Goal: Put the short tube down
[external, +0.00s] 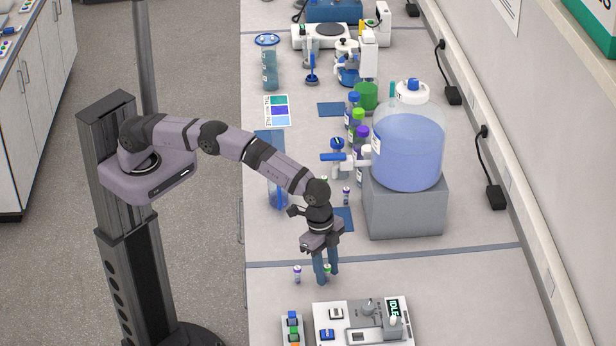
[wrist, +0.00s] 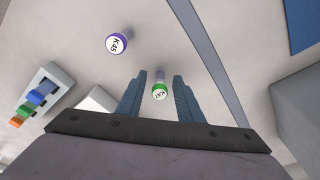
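A short tube with a green cap labelled K-47 (wrist: 160,92) stands upright between my fingers in the wrist view, with a visible gap on each side. In the external view its green cap (external: 327,268) shows beside my fingers, which partly hide it. My gripper (external: 325,281) points down over the bench; in the wrist view its two blue fingers (wrist: 158,88) are apart. A purple-capped tube labelled K-45 (wrist: 118,44) stands to the left; it also shows in the external view (external: 297,275).
A white instrument with an IDLE display (external: 345,312) and a rack of coloured blocks (external: 292,328) stand in front of the gripper. A large blue carboy (external: 408,150) sits on a grey block (external: 405,212) behind to the right. Bench right of the gripper is clear.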

